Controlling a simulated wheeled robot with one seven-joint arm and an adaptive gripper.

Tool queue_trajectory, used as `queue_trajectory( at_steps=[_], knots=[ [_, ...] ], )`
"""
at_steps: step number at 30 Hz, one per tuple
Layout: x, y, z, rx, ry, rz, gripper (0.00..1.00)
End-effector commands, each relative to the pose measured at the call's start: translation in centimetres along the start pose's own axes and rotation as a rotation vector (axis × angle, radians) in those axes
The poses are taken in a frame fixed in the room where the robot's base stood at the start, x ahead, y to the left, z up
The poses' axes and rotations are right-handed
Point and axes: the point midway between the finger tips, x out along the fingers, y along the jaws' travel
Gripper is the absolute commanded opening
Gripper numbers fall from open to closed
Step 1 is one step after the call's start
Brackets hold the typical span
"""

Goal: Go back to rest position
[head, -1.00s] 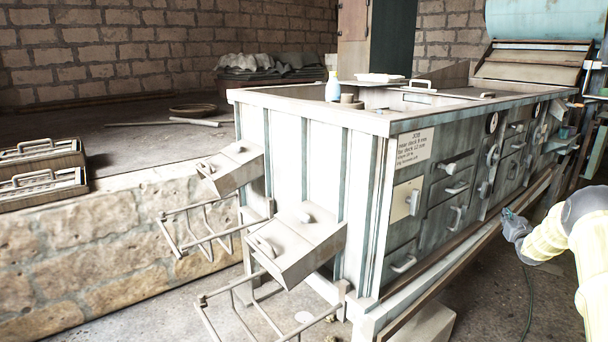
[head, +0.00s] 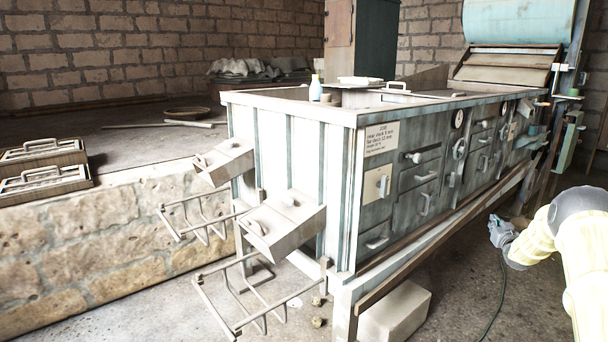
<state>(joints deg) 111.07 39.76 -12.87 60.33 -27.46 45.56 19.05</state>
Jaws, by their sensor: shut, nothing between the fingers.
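My gripper (head: 495,224) shows at the right in the head view, at the end of my pale yellow and grey arm. It is shut, with nothing between its fingers. It hangs over the floor in front of the long grey-green machine cabinet (head: 380,243), apart from its drawers and lower rail. The fingertips are small and partly turned from view.
A wooden rail (head: 440,240) runs along the cabinet's lower front. Two metal boxes (head: 285,225) and wire racks (head: 245,305) stick out at its left end. A pale block (head: 395,312) lies under the rail. A dark cable (head: 500,290) lies on the floor right of it.

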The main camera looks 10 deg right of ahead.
Motion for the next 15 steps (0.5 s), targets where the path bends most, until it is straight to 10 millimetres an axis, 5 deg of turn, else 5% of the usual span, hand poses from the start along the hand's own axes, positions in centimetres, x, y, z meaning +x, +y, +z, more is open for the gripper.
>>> queue_trajectory(
  at_steps=[10,15],
  knots=[
    [-1.8,-5.7,5.9,0.022,-0.098,-0.027,0.00],
    [-4.0,-9.8,10.4,0.037,-0.179,-0.045,0.00]
  ],
)
